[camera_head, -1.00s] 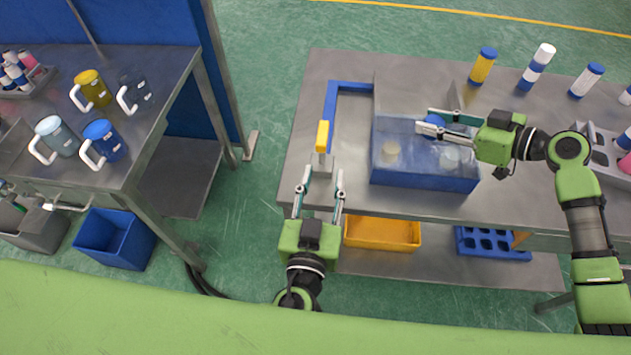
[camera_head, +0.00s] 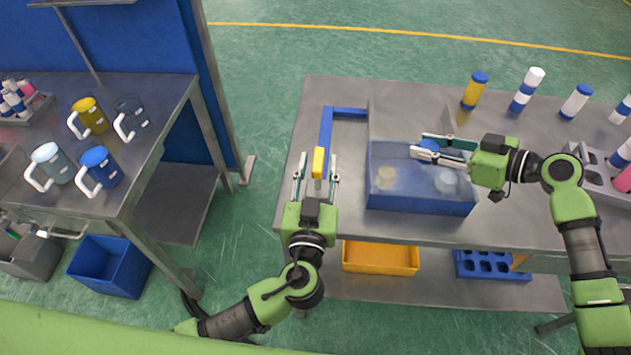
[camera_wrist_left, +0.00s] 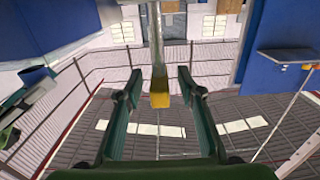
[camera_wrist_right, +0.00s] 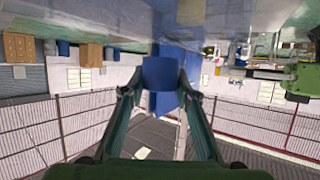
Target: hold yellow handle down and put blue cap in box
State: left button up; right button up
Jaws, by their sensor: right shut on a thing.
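The yellow handle (camera_head: 319,162) tops a metal lever at the left of the table. My left gripper (camera_head: 316,182) is open, its fingers on either side of the lever; in the left wrist view the yellow handle (camera_wrist_left: 160,93) shows between the open fingers, with gaps on both sides. My right gripper (camera_head: 440,148) is shut on the blue cap (camera_head: 428,148), over the clear-topped blue box (camera_head: 420,199). The cap also shows between the fingers in the right wrist view (camera_wrist_right: 160,75). Pale round things are seen inside the box.
A blue bar frame (camera_head: 326,130) lies left of the box. Several cans, including a yellow one (camera_head: 474,91), stand at the table's back right. A grey rack (camera_head: 597,172) is at the right. Mugs (camera_head: 100,166) stand on the side table.

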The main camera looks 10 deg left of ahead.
pick_arm(q)
jog(key=shift+w, duration=0.55)
grip_shut()
